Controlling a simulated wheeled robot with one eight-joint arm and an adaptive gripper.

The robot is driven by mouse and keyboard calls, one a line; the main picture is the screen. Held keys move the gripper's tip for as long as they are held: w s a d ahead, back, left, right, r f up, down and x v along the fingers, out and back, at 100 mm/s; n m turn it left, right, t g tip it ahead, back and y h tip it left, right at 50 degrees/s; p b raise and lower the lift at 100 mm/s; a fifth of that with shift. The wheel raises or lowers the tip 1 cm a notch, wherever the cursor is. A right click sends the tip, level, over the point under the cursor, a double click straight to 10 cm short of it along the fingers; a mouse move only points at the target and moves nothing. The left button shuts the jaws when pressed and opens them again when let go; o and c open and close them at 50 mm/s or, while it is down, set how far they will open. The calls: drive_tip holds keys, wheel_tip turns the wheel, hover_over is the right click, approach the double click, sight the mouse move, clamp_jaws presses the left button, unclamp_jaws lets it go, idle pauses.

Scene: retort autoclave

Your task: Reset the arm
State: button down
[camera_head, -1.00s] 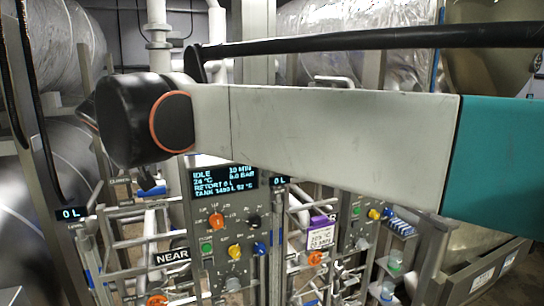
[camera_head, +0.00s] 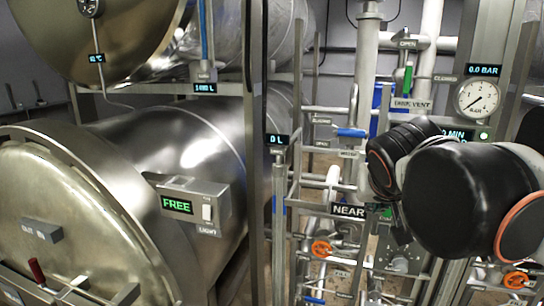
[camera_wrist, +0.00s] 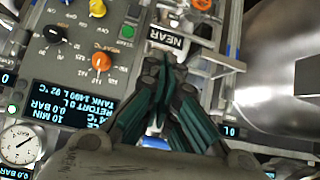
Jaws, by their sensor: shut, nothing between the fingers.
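My gripper (camera_wrist: 158,68) is shut and empty in the wrist view, its dark green fingers drawn together beside the control panel (camera_wrist: 70,65). The NEAR label (camera_wrist: 166,40) shows just past the fingertips; I cannot tell the gap between them. In the head view my black and grey arm comes in from the right. It hides most of the control panel, and my gripper (camera_head: 397,228) is a small dark shape below the wrist, near the NEAR label (camera_head: 349,211).
A big steel retort vessel (camera_head: 204,146) with a FREE light box (camera_head: 190,203) fills the left. A pressure gauge (camera_head: 479,98), pipes, valves and an orange handwheel (camera_head: 321,249) crowd the area around my arm. A steel post (camera_head: 256,150) stands mid-picture.

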drive_tip(key=s+f+y+b, duration=0.1)
drive_tip(key=s+f+b, duration=0.4)
drive_tip(key=f, duration=0.6)
drive_tip(key=s+f+n+g+y+b, duration=0.1)
drive_tip(key=s+f+b, duration=0.4)
drive_tip(key=f, duration=0.7)
drive_tip(key=s+a+f+n+g+b, duration=0.1)
drive_tip(key=s+f+b, duration=0.4)
drive_tip(key=f, duration=0.7)
drive_tip(key=shift+s+f+y+b, duration=0.2)
drive_tip(key=shift+y+b, duration=0.2)
drive_tip(key=shift+b, duration=0.35)
